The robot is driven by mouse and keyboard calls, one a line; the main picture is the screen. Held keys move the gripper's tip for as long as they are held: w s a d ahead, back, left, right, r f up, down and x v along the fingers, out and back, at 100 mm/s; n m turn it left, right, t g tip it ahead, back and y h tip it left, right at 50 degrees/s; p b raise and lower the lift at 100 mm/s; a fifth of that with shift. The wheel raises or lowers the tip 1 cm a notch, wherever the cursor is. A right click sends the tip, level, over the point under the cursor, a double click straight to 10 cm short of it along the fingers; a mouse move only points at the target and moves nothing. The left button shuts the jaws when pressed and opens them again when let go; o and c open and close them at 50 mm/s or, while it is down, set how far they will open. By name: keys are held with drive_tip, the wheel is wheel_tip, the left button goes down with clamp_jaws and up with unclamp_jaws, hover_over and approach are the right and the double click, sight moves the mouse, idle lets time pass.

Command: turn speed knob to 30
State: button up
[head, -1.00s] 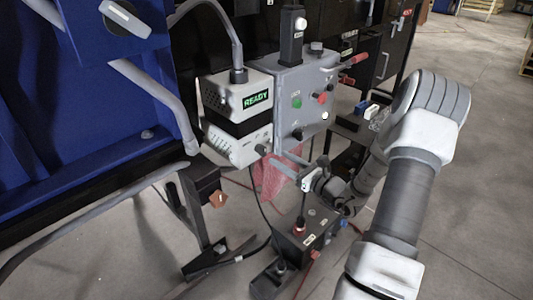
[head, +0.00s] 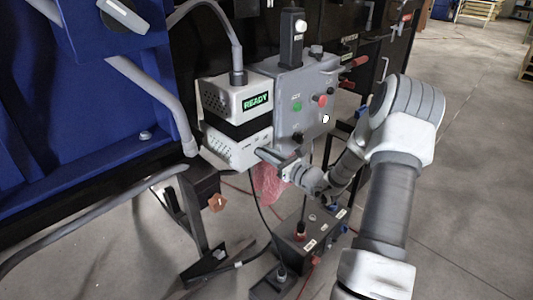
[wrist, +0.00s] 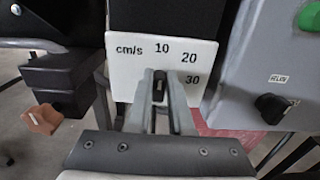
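The speed knob (wrist: 159,90) is a small dark knob on a white dial plate (wrist: 120,75) marked cm/s with 10, 20 and 30. It sits below the 10 mark; its pointer direction is hard to make out. My gripper (wrist: 160,82) is at the plate, with one finger on each side of the knob. Whether the fingers press on it cannot be told. In the head view my gripper (head: 264,153) reaches the lower front of the white detector box (head: 222,152), which shows a green READY display (head: 256,102). The knob is hidden there.
A grey control box (head: 305,95) with a green button (head: 297,106), a red knob (head: 320,100) and a black knob (wrist: 272,107) stands right beside the detector. An orange-brown knob (wrist: 42,119) is at the left. A black box (head: 308,235) with cables is below.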

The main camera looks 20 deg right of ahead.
clamp_jaws()
drive_tip(key=shift+r+m+p, duration=0.1)
drive_tip(key=shift+m+p, duration=0.2)
drive_tip(key=shift+p, duration=0.2)
drive_tip(key=m+p, duration=0.2)
drive_tip(key=p, duration=0.1)
drive_tip(key=shift+d+r+m, duration=0.15)
drive_tip(key=shift+d+m, duration=0.05)
drive_tip(key=shift+m, duration=0.1)
drive_tip(key=m+p, duration=0.3)
drive_tip(key=p, duration=0.1)
drive_tip(key=m+p, duration=0.2)
drive_tip(key=shift+w+d+f+m, duration=0.15)
drive_tip(key=shift+d+f+m, duration=0.1)
drive_tip(key=shift+m, duration=0.05)
drive_tip(key=m+p, duration=0.2)
drive_tip(key=m, duration=0.1)
drive_tip(key=m+p, duration=0.1)
drive_tip(key=m, duration=0.1)
drive_tip(key=shift+d+f, duration=0.15)
drive_tip(key=shift+f, duration=0.15)
drive_tip(key=shift+w+f+m+p, duration=0.15)
drive_tip(key=shift+m+p, duration=0.3)
drive_tip(key=shift+m, duration=0.55)
drive_tip(key=shift+s+f+m+p, duration=0.15)
drive_tip(key=shift+m+p, duration=0.3)
drive_tip(key=shift+m, duration=0.55)
drive_tip(key=shift+w+f, duration=0.1)
